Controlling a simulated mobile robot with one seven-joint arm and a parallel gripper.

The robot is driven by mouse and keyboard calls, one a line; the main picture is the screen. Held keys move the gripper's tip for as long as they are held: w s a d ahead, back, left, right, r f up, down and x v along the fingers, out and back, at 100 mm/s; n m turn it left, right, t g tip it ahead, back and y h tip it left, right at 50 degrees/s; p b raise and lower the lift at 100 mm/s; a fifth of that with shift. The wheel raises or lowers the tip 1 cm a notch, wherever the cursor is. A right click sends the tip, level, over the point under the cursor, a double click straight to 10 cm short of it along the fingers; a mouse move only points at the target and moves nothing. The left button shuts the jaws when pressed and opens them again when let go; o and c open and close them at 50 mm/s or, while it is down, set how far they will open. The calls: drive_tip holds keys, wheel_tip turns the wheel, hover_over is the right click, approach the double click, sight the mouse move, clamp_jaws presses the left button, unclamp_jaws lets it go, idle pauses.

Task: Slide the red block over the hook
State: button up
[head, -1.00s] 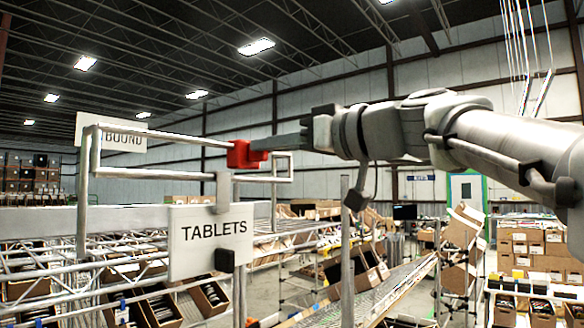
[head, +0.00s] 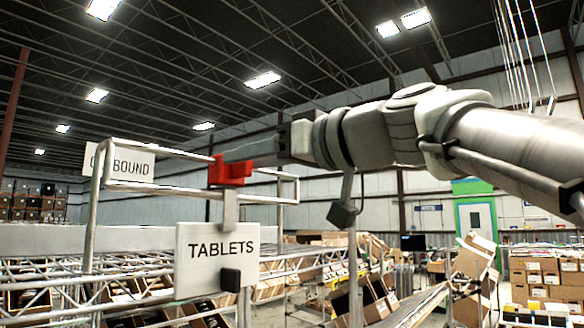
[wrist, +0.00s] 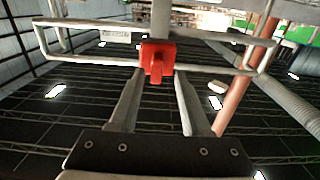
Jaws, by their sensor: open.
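The red block (head: 230,171) sits at the front rail of the wire frame, at the top of the grey upright hook strip (head: 230,212) above the TABLETS sign. From here it hides the strip's upper end. My gripper (head: 250,160) reaches in from the right, its fingertips at the block. In the wrist view, the red block (wrist: 157,60) lies at the ends of my gripper's two spread fingers (wrist: 160,74). Small gaps seem to show beside it; contact is unclear.
The TABLETS sign (head: 216,259) hangs below the block. The wire frame (head: 290,190) surrounds this spot, with a second white sign (head: 125,164) behind at left. Racks of cartons (head: 375,290) stand lower right. Open air lies above the frame.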

drive_tip(key=shift+s+d, duration=0.1)
drive_tip(key=b+v, duration=0.3)
drive_tip(key=v, duration=1.4)
drive_tip(key=shift+d, duration=0.1)
drive_tip(key=w+f+m+h, duration=0.2)
drive_tip(key=f+m, duration=0.1)
drive_tip(key=f, duration=0.5)
drive_tip(key=w+f+m+h, duration=0.2)
drive_tip(key=f, duration=0.5)
drive_tip(key=s+d+f+m+g+h, duration=0.1)
drive_tip(key=s+d+f+h, duration=0.1)
drive_tip(key=f, duration=1)
drive_tip(key=s+d+f+m+g+h, duration=0.2)
drive_tip(key=s+f+h, duration=0.1)
drive_tip(key=f, duration=0.9)
drive_tip(key=s+d+f+m+g+h, duration=0.2)
drive_tip(key=f+h, duration=0.3)
drive_tip(key=f, duration=0.7)
drive_tip(key=shift+s+d, duration=0.25)
drive_tip(key=shift+s, duration=0.3)
